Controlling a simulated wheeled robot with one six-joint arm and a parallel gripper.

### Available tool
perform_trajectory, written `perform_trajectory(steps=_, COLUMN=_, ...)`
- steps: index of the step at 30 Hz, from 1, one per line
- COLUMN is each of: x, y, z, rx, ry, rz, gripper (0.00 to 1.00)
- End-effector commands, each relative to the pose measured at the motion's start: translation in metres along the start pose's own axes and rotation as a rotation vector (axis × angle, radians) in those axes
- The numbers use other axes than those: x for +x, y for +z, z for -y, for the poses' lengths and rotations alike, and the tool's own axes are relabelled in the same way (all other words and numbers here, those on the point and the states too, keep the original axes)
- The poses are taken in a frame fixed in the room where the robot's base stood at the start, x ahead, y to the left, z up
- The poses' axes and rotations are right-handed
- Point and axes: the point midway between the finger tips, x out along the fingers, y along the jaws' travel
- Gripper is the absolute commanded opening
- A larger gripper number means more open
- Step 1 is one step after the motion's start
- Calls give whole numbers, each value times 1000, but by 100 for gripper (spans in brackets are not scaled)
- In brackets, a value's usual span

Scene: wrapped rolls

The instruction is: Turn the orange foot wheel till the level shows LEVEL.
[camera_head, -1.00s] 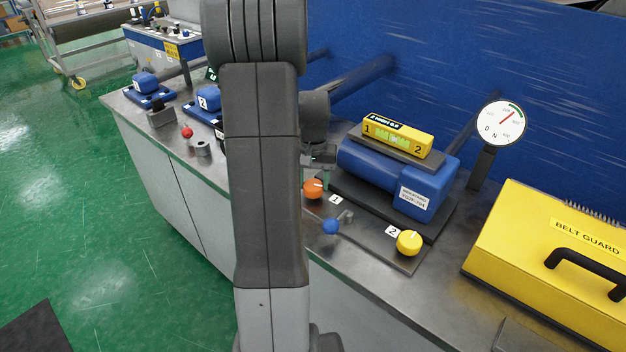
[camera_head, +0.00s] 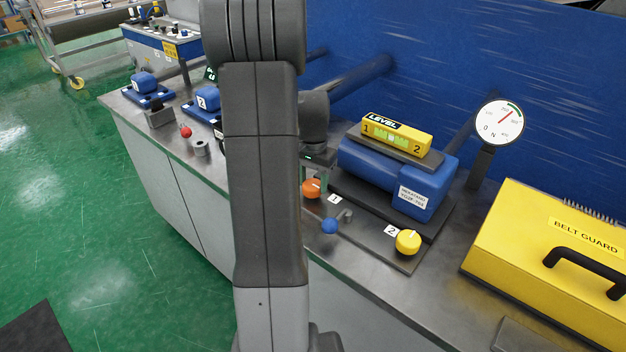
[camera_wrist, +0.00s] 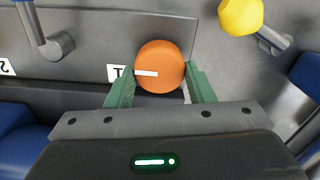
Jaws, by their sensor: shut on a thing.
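The orange foot wheel (camera_head: 311,188) sits beside the label 1 on the bench plate, left of the blue motor. In the wrist view the orange wheel (camera_wrist: 160,67) has a white mark pointing left, toward the label 1. My gripper (camera_wrist: 160,88) is shut on the wheel, with a green finger on each side. In the head view my gripper (camera_head: 314,178) is partly hidden behind my arm. The yellow level (camera_head: 396,136) lies on top of the blue motor (camera_head: 388,172).
A dial gauge (camera_head: 500,122) stands behind right. The yellow belt guard (camera_head: 550,270) fills the bench's right side.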

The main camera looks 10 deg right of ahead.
Motion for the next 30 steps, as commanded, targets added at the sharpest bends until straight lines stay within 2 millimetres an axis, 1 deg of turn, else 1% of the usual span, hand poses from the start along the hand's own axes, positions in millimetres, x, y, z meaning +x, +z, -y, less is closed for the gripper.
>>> perform_trajectory(steps=6, x=-1, y=-1, z=0, rx=-1, ry=-1, rz=-4, gripper=25)
perform_trajectory(steps=7, x=-1, y=-1, z=0, rx=-1, ry=-1, rz=-4, gripper=54)
perform_trajectory(steps=9, x=-1, y=-1, z=0, rx=-1, ry=-1, rz=-3, gripper=68)
perform_trajectory(steps=10, x=-1, y=-1, z=0, rx=-1, ry=-1, rz=-3, gripper=70)
perform_trajectory(steps=17, x=-1, y=0, z=0, rx=-1, ry=0, rz=-1, gripper=70)
perform_trajectory(steps=21, x=-7, y=-1, z=1, rx=-1, ry=-2, rz=-3, gripper=70)
perform_trajectory(steps=23, x=-15, y=-1, z=1, rx=-1, ry=-2, rz=-4, gripper=70)
perform_trajectory(steps=26, x=-34, y=-1, z=0, rx=-1, ry=-3, rz=-6, gripper=70)
perform_trajectory(steps=30, x=-67, y=-1, z=1, rx=-1, ry=-4, rz=-7, gripper=70)
